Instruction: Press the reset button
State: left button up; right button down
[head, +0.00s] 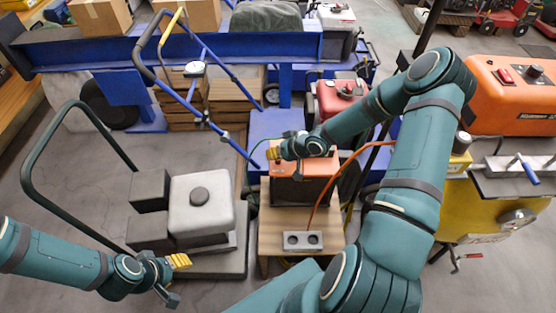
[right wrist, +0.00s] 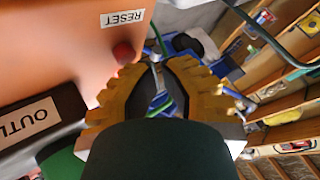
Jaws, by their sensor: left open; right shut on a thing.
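In the right wrist view a red reset button (right wrist: 124,52) sticks out of an orange panel (right wrist: 50,50), beside a white RESET label (right wrist: 124,18). My right gripper (right wrist: 165,68) has its yellow fingers just to the right of the button; I cannot tell whether they touch it. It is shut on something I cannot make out. In the head view this gripper (head: 273,153) is at the upper left of the orange box (head: 305,187), and I cannot make out the button there. My left gripper (head: 180,262) is open, low at the left, well away from the box.
The orange box stands on a wooden stand (head: 270,230) with a grey two-hole block (head: 302,240) in front. An orange cord (head: 335,175) runs down at its right. A pale tank (head: 201,203) stands left.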

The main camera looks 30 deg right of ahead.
jog(key=shift+f, duration=0.45)
dwell(0.8)
dwell(0.3)
jog(key=shift+r+p, duration=0.9)
jog(key=shift+p, duration=0.05)
notch_tip(320, 180, up, 5)
jog(key=p, duration=0.5)
dwell(0.7)
